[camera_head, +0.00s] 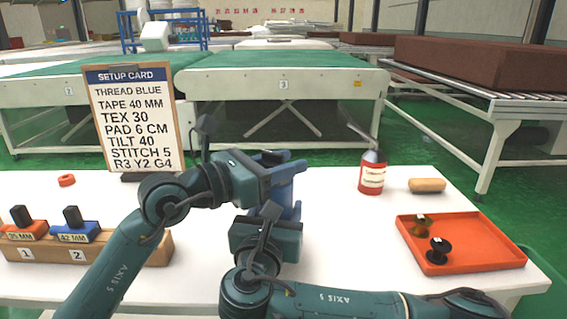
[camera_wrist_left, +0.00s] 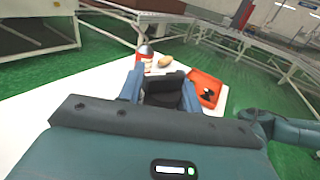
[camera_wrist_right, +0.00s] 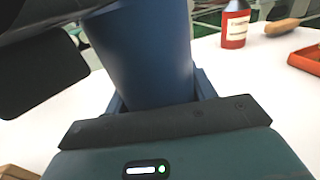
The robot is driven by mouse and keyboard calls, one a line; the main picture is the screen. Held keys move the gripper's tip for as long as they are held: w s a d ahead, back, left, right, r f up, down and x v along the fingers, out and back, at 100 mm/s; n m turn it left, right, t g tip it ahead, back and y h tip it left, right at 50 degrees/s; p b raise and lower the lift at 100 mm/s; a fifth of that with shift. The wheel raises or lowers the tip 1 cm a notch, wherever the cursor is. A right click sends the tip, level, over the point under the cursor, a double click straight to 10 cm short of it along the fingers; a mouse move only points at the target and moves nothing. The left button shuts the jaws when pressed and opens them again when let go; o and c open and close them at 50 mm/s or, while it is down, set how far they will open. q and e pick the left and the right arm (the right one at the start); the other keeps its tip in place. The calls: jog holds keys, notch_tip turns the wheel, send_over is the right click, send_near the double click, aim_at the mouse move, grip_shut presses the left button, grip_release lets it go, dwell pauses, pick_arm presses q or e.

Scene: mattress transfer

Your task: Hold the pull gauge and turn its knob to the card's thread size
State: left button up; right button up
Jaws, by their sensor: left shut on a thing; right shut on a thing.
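The setup card (camera_head: 130,120) stands on a clipboard at the left of the table and reads "TEX 30" among its lines. My right gripper (camera_head: 286,212) is shut on the pull gauge, a thick blue body (camera_wrist_right: 150,55) that rises from between its fingers in the right wrist view. My left gripper (camera_head: 290,165) is just above, shut on a black part (camera_wrist_left: 164,92), apparently the gauge's knob. The arms cover most of the gauge in the head view. No scale or mark on the knob can be read.
A wooden block (camera_head: 150,250) with red and blue tape pieces stands at left. Table is clear between grippers and tray.

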pick_arm(q)
jog(key=shift+s+d, duration=0.15)
dwell(0.4)
jog(key=o, duration=0.6)
jog(key=shift+o, duration=1.4)
jog(key=shift+a+n, duration=0.2)
jog(key=shift+n, duration=0.1)
jog(key=v, duration=1.1)
jog(key=shift+s+a, duration=0.2)
jog(key=shift+s, duration=0.15)
